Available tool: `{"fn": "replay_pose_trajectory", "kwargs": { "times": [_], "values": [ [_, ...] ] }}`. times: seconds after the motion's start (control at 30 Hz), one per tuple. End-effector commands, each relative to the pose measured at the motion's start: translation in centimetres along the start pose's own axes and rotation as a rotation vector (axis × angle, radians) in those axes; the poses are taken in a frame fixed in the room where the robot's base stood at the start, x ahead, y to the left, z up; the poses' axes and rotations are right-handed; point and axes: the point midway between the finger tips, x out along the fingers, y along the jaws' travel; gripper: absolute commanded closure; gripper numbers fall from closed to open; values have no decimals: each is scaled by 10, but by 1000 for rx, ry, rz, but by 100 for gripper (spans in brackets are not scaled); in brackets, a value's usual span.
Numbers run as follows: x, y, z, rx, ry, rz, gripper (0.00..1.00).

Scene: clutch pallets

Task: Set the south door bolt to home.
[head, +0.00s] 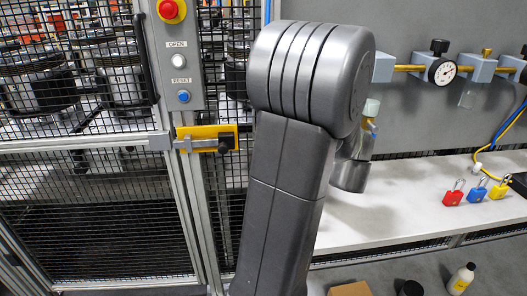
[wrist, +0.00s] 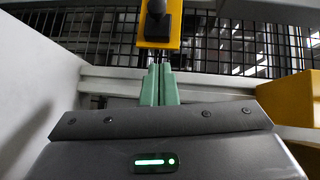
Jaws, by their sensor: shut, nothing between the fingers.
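The door bolt shows in the head view as a yellow plate (head: 217,131) with a grey metal bar (head: 194,144) and a black knob (head: 226,146), mounted at the mesh door's post. In the wrist view the yellow plate (wrist: 173,42) and a black knob (wrist: 156,25) are at the top centre. My gripper (wrist: 160,68) has two green fingers, shut together and empty. Their tips point at the plate just below the knob, and I cannot tell the gap.
A grey control box (head: 177,55) with a red stop button, OPEN and RESET buttons is above the bolt. A white bench (head: 400,207) with several coloured padlocks is at the right. A yellow block (wrist: 291,98) is at the wrist view's right, beside the fingers.

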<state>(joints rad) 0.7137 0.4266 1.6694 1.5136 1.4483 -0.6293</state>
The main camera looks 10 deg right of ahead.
Motion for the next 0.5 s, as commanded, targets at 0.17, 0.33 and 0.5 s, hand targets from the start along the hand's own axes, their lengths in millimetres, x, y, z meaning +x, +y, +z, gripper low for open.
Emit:
{"fn": "replay_pose_trajectory", "kwargs": {
  "times": [0.17, 0.33, 0.5],
  "values": [
    [34, -1, 1, 1, -6, -1, 100],
    [67, -1, 1, 3, -5, 0, 100],
    [95, -1, 9, 3, -4, 0, 100]
  ]
}}
